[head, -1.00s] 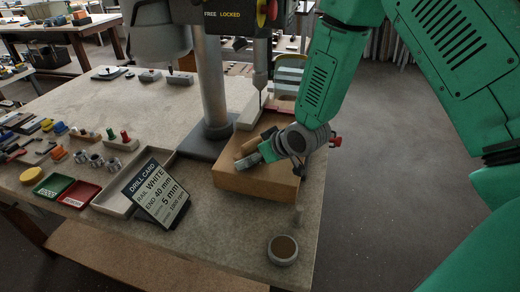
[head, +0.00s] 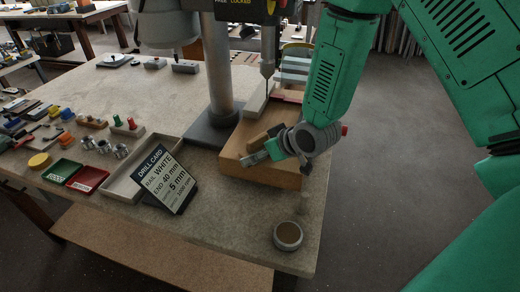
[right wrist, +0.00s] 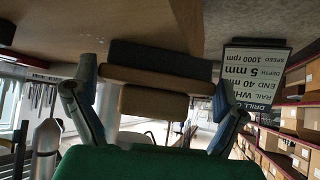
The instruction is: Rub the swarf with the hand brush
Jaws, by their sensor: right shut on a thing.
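My right gripper (head: 272,152) is over the near part of a wooden block (head: 268,178) at the drill press. In the right wrist view its two fingers (right wrist: 155,108) stand either side of the hand brush, a brown wooden piece (right wrist: 150,102) with a dark grey layer (right wrist: 160,58) beyond it. In the head view the brush shows only partly, as a tan piece (head: 257,141) beside the fingers. The dark side lies close to a tan surface; I cannot tell if they touch. I cannot make out the swarf. My left gripper is not in view.
A drill card (head: 168,180) leans by a grey tray (head: 125,182) at left. A round tin (head: 288,236) sits near the table's front right corner. Small parts crowd the left side.

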